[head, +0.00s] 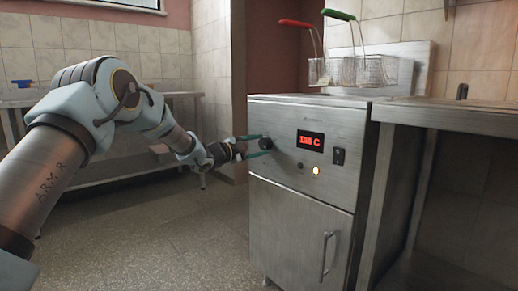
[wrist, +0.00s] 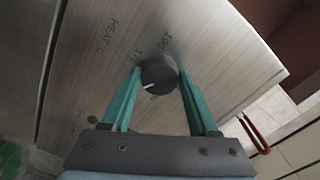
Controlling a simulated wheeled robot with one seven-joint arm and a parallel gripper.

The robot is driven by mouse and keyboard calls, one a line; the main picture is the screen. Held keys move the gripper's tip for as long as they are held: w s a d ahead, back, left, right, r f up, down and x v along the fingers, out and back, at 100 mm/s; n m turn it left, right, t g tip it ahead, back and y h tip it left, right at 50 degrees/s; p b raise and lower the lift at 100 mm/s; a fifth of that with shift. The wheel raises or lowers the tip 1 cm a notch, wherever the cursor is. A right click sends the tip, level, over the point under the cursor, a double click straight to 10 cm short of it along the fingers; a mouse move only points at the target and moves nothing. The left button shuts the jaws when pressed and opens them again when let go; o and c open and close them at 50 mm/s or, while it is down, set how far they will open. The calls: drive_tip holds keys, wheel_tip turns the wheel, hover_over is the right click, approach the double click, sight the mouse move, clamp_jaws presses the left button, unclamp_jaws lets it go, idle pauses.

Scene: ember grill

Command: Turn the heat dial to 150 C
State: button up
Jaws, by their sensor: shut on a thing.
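The round dark heat dial (head: 265,143) is on the upper left of the steel fryer's front panel. In the wrist view the dial (wrist: 160,76) has a white pointer mark towards its lower left. Lettering "HEAT C" and numbers are printed on the panel near it. My gripper (head: 257,146) has its two green fingers on either side of the dial, and in the wrist view my gripper (wrist: 159,73) is shut on it. The red display (head: 310,141) shows a number starting with 1 and a C; its other digits are hard to read.
Wire baskets (head: 350,70) with red and green handles hang above the fryer (head: 300,215). A steel counter (head: 460,112) stands to the right.

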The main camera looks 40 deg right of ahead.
idle(0.3)
drive_tip(key=o, duration=1.4)
drive_tip(key=shift+c, duration=0.2)
drive_tip(key=a+p, duration=0.1)
drive_tip(key=a, duration=0.9)
drive_tip(key=shift+w+a, duration=0.35)
drive_tip(key=shift+a, duration=0.05)
